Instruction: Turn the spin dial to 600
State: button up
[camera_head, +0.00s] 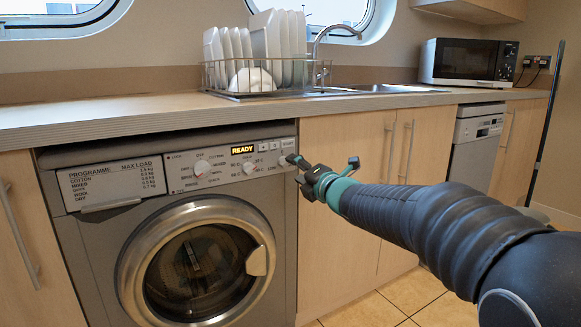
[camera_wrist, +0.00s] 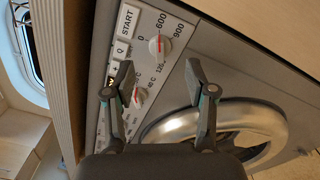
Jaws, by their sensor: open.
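The spin dial (camera_wrist: 157,45) is a small pale round knob on the grey washing machine panel. The marks 0, 600, 900 and one starting 12 stand around it in the wrist view. A red mark shows on the knob, but I cannot tell which number it points to. In the head view the dial (camera_head: 283,161) is at the panel's right end, close to one fingertip. My gripper (camera_head: 322,163) is open and empty in front of the panel's right end. In the wrist view its fingers (camera_wrist: 159,76) are spread, with the spin dial beyond the gap, apart from both.
A temperature dial (camera_wrist: 139,97) sits beside the spin dial, near the left finger. The START button (camera_wrist: 128,19) is also close. The round door (camera_head: 150,297) lies below, and the worktop edge (camera_head: 120,128) overhangs the panel.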

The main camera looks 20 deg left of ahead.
jog(key=v, duration=0.6)
jog(key=shift+s+d, duration=0.25)
jog(key=shift+d, duration=0.1)
